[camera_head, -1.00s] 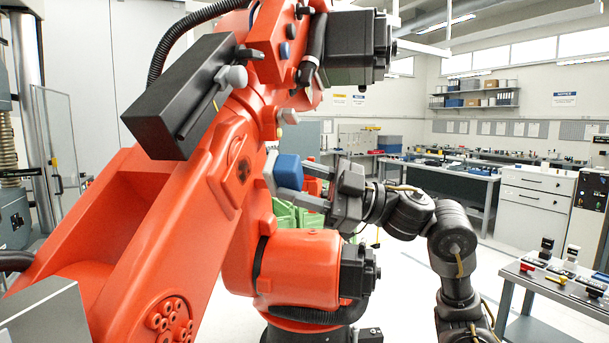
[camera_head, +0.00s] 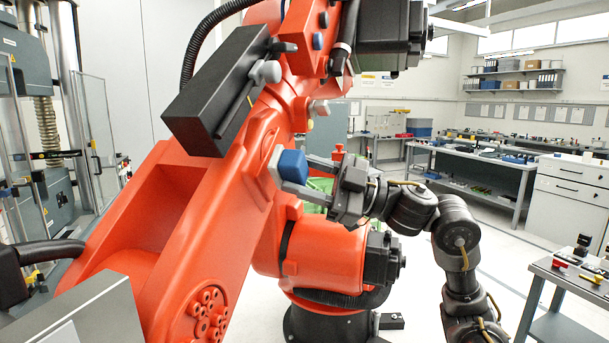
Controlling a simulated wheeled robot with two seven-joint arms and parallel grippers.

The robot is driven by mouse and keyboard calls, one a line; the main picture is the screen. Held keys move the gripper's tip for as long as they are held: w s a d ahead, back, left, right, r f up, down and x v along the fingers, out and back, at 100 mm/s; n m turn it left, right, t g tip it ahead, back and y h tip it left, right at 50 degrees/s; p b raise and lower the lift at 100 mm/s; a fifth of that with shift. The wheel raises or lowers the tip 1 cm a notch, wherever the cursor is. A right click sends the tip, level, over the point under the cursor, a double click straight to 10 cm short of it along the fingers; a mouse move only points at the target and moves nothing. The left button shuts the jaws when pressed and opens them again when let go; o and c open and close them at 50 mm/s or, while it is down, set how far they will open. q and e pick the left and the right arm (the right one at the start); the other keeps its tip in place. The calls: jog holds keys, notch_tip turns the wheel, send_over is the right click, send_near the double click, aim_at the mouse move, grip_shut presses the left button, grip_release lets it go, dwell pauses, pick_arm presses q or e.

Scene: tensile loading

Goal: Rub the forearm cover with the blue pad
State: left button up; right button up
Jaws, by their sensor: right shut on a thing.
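The blue pad (camera_head: 292,167) is a blue block with a pale face on its left side. My right gripper (camera_head: 308,178) is shut on it, coming in from the right. The pad's pale face is at the side of the large orange robot arm (camera_head: 180,235), by its raised cover panel (camera_head: 256,183). Whether the pad touches the cover or stands slightly apart, I cannot tell. The panel is partly hidden behind the pad. My left gripper is not in view.
A black box-shaped unit (camera_head: 222,92) juts from the orange arm above the pad. A green crate (camera_head: 318,190) stands behind my right gripper. A small grey table (camera_head: 570,290) with small parts stands at the lower right. The white floor between is open.

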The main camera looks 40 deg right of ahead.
jog(key=shift+w+a+p, duration=0.5)
jog(key=shift+w+p, duration=0.05)
jog(key=shift+w, duration=0.3)
dwell(0.3)
jog(key=shift+d, duration=0.1)
jog(key=shift+w+d, duration=0.3)
jog(key=shift+d, duration=0.2)
jog(key=w+d, duration=0.3)
jog(key=d, duration=0.2)
jog(key=shift+d+b, duration=0.15)
jog(key=shift+b, duration=0.15)
jog(key=shift+w, duration=0.1)
